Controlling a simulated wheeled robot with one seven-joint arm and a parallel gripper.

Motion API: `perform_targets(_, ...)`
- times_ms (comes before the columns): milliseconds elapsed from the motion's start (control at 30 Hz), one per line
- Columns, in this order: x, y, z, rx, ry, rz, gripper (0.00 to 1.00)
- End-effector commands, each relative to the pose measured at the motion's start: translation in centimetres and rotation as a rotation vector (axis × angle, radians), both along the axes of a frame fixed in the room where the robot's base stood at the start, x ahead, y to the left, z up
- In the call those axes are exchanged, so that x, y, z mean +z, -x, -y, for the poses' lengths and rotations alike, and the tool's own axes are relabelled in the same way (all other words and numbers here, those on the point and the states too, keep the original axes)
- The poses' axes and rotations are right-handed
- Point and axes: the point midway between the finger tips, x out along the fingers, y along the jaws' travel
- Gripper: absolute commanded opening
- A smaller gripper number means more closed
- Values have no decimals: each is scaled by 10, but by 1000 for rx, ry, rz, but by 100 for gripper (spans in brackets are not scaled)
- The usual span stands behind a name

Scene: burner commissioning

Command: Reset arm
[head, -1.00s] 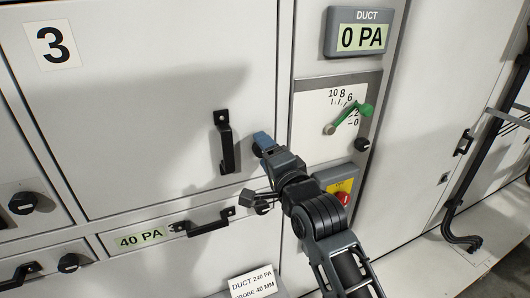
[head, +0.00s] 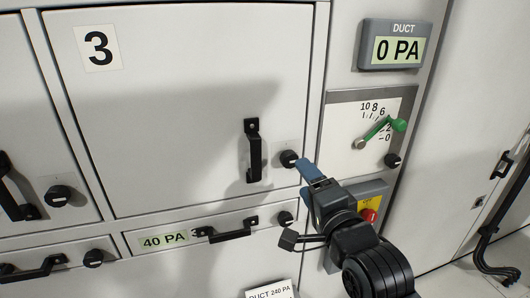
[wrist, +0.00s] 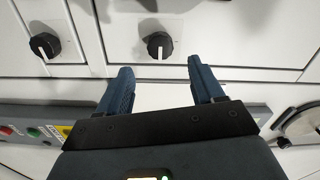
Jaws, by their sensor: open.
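My gripper (head: 308,172) is in front of the cabinet, just right of the black knob (head: 288,158) beside door 3's handle. In the wrist view my gripper (wrist: 163,82) has its two blue fingers spread apart with nothing between them. A black knob (wrist: 158,44) with a white mark shows beyond the fingertips, and another knob (wrist: 45,45) is to its left. My arm reaches in from the lower right in the head view. Whether a finger touches the panel cannot be told.
Door 3 (head: 170,130) is closed, with a black handle (head: 253,150). A drawer labelled 40 PA (head: 165,241) is below. To the right are the duct display reading 0 PA (head: 397,49), a dial with a green lever (head: 378,130) and a red button (head: 368,214).

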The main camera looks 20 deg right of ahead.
Motion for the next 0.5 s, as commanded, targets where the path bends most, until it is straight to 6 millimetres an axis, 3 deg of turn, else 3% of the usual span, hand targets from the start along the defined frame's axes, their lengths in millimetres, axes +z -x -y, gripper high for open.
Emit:
perform_targets(133, -6, 6, 1, 0, 20, -5, 67)
perform_targets(267, -29, 31, 3, 3, 109, -27, 67)
perform_targets(500, -82, 118, 9, 24, 400, -80, 67)
